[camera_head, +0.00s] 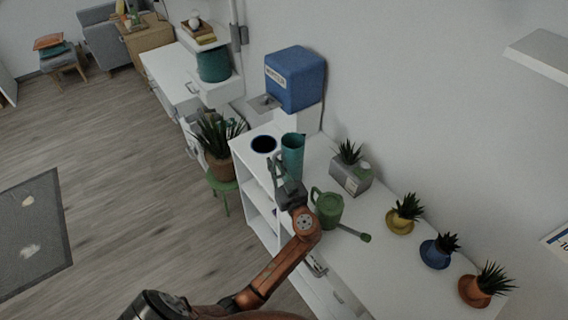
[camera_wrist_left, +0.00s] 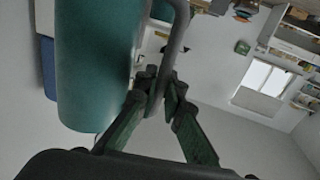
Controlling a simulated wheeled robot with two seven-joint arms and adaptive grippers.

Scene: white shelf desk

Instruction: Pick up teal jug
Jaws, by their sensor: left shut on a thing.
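The teal jug (camera_head: 292,155) is a tall cylinder standing over the white shelf desk (camera_head: 380,278), near its far left end. In the head view I cannot tell whether its base touches the desk top. In the left wrist view the jug (camera_wrist_left: 92,70) fills the left side, with its grey-looking handle (camera_wrist_left: 180,30) running down to the fingers. My left gripper (camera_head: 280,172) is at the jug's near left side, and in the wrist view its fingertips (camera_wrist_left: 160,88) are shut on the handle. My right gripper is not in view.
A green watering can (camera_head: 327,208) stands just right of my left wrist. A dark round dish (camera_head: 264,144) is left of the jug. A grey planter (camera_head: 350,175) and several small potted plants (camera_head: 436,251) line the wall side. A blue box (camera_head: 296,79) is behind.

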